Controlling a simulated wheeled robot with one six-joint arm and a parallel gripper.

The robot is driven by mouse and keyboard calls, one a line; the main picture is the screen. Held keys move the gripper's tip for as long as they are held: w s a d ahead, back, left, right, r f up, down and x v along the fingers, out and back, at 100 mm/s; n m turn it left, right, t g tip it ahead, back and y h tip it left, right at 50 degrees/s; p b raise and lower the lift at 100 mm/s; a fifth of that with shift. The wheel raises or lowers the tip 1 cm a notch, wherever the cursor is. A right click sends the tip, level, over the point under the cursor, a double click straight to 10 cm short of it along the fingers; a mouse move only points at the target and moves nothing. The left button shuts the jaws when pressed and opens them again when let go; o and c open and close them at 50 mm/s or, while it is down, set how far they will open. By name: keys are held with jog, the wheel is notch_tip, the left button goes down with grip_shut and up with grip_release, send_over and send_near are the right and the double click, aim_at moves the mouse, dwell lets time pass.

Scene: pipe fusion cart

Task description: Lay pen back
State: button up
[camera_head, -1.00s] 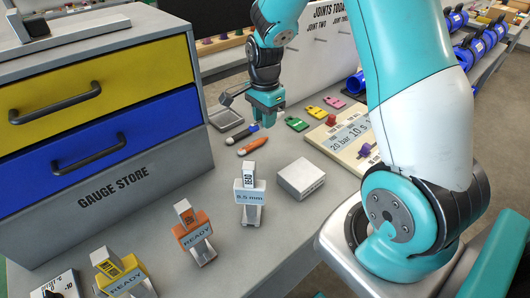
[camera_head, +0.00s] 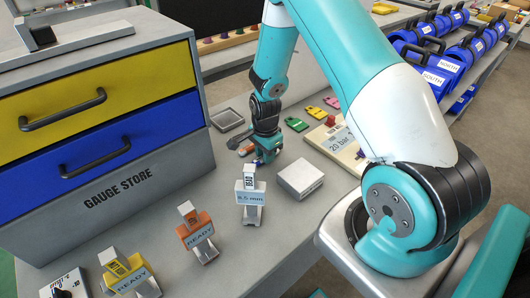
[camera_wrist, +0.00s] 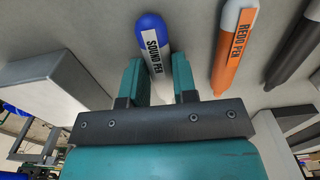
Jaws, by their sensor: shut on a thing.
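My gripper (camera_head: 266,158) is low over the bench, just behind the upright 9.5 mm gauge. In the wrist view its two fingers (camera_wrist: 160,85) are shut on a pen with a blue end and a white body, labelled "SOUND PEN" (camera_wrist: 154,45). In the head view the orange pen (camera_head: 246,150) is partly covered by my gripper. Whether the held pen touches the bench I cannot tell.
A pale grey block (camera_head: 301,178) lies right of my gripper. The 9.5 mm gauge (camera_head: 250,198) stands in front, and an orange READY gauge (camera_head: 198,237) further left. A small grey tray (camera_head: 227,120) lies behind. The gauge store (camera_head: 150,178) stands at left.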

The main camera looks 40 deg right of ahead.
jog(key=shift+f, duration=0.2)
jog(key=o, duration=0.9)
jog(key=shift+r, duration=0.1)
notch_tip(320, 180, up, 17)
jog(key=b, duration=0.4)
jog(key=s+a+r+n+y, duration=0.1)
jog(key=s+a+r+n, duration=0.3)
jog(key=a+n, duration=0.25)
jog(key=s+a+r+n+y, duration=0.1)
jog(key=s+a+r+n, duration=0.2)
jog(key=s+a+n, duration=0.3)
jog(key=s+a+r+n+y, duration=0.2)
jog(key=s+a+r+n, duration=0.1)
jog(key=s+a+n, duration=0.6)
jog(key=s+n, duration=0.3)
jog(key=shift+s+a+r, duration=0.15)
jog(key=shift+a+r, duration=0.15)
jog(key=shift+a, duration=0.05)
